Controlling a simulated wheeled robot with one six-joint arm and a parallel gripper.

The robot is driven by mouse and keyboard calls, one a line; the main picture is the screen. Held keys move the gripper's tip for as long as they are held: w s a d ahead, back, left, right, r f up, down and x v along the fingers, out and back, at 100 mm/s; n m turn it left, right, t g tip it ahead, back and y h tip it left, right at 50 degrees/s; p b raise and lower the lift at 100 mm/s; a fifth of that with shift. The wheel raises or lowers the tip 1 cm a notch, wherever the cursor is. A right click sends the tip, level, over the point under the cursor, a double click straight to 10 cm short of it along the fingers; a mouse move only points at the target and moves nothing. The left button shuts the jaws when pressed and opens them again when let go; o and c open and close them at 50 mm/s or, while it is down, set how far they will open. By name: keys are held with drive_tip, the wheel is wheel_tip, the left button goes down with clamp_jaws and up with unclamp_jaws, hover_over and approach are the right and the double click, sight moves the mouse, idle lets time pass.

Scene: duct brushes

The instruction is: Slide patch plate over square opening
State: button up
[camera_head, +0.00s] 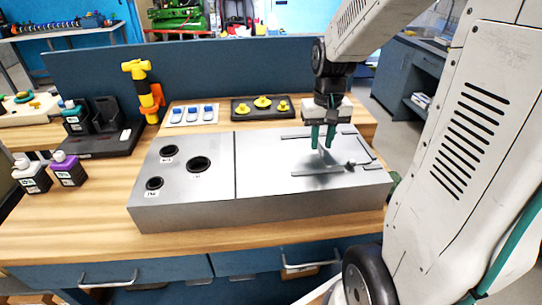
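A grey metal duct box (270,210) lies on the wooden bench, with my gripper (322,147) above its right half. The two green fingers point down and stand a little apart, with nothing clearly seen between them. Below and slightly right of them, a small dark knob (349,164) sits on the top, apparently on a flat grey patch plate (322,170) whose edges blend into the box. Thin guide rails (318,194) run along the front and back of this area. I cannot make out the square opening; a dark shadow or reflection lies under the fingers.
Round holes (199,164) with labels are in the box's left half. Behind it are a tray with yellow knobs (262,104), a tray of blue-and-white parts (193,114) and an orange-yellow tool (148,92). Bottles (68,169) stand left. A blue panel closes the back.

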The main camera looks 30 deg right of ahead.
drive_tip(key=shift+r, duration=3.85)
drive_tip(key=shift+s+a+f, duration=0.1)
drive_tip(key=shift+s+f, duration=0.05)
drive_tip(key=shift+s, duration=0.1)
drive_tip(key=s+a+r+n+t, duration=0.1)
drive_tip(key=s+a+n, duration=0.3)
drive_tip(key=s+a, duration=1)
drive_tip(key=shift+s+r+n, duration=0.3)
drive_tip(key=shift+s+r, duration=0.3)
drive_tip(key=shift+s, duration=0.3)
